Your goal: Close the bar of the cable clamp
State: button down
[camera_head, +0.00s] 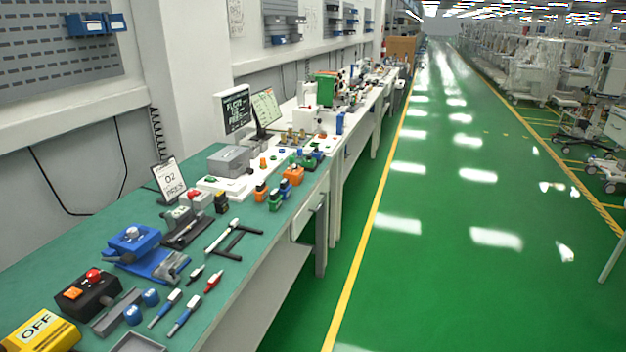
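I cannot tell for sure which thing is the cable clamp. A grey clamp-like part (172,267) sits on a blue base beside a blue block (133,240) on the bench, left of the middle. Behind it, a dark fixture (185,232) lies on the bench. To the right, a black frame (240,243) lies with a white rod (222,234) close beside or on it. The position of any clamp bar is too small to make out. My gripper is not in view.
The green bench top (250,268) runs along the left wall. Screwdrivers (185,316), a black button box (88,292) and a yellow OFF box (40,332) lie in front. A tilted sign (170,180) stands behind. The green floor (430,270) on the right is clear.

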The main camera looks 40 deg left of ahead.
aim_at(170, 218)
jog(key=i, duration=0.95)
jog(key=u, duration=3.05)
jog(key=i, duration=1.7)
